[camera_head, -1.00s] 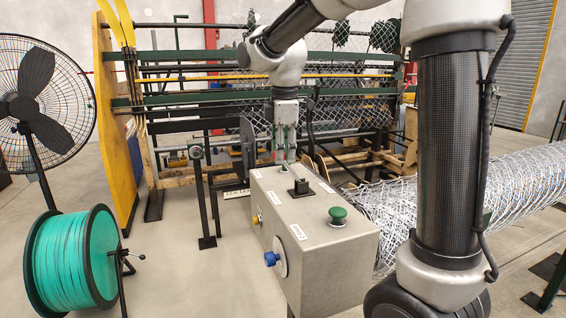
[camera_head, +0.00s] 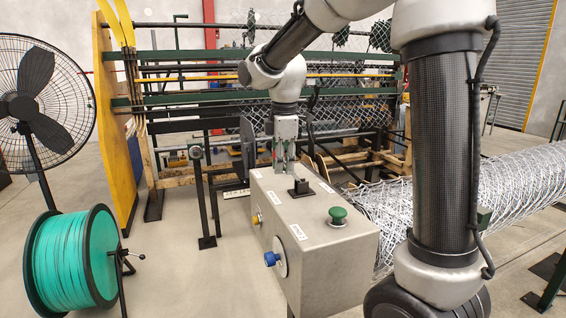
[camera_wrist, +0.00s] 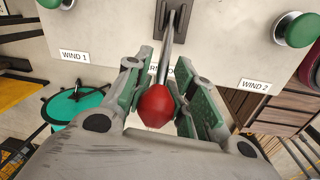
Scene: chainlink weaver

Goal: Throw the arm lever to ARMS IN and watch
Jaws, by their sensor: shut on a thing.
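The arm lever is a thin steel rod (camera_wrist: 167,45) with a red knob (camera_wrist: 156,106), shown in the wrist view. It comes out of a dark slotted mount (camera_wrist: 176,16) in the grey panel. My gripper (camera_wrist: 160,98) has its green-padded fingers shut on the lever, one either side by the knob. In the head view my gripper (camera_head: 283,168) is low over the far left part of the control box (camera_head: 318,218), left of the black lever mount (camera_head: 299,188). The label under the lever is mostly hidden by my fingers, so I cannot read it.
A green button (camera_head: 338,213) and a blue knob (camera_head: 271,259) are on the box. Labels WIND 1 (camera_wrist: 75,57) and WIND 2 (camera_wrist: 254,85) flank the lever. A teal wire spool (camera_head: 72,262) and fan (camera_head: 40,100) stand left; rolled mesh (camera_head: 520,180) lies right.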

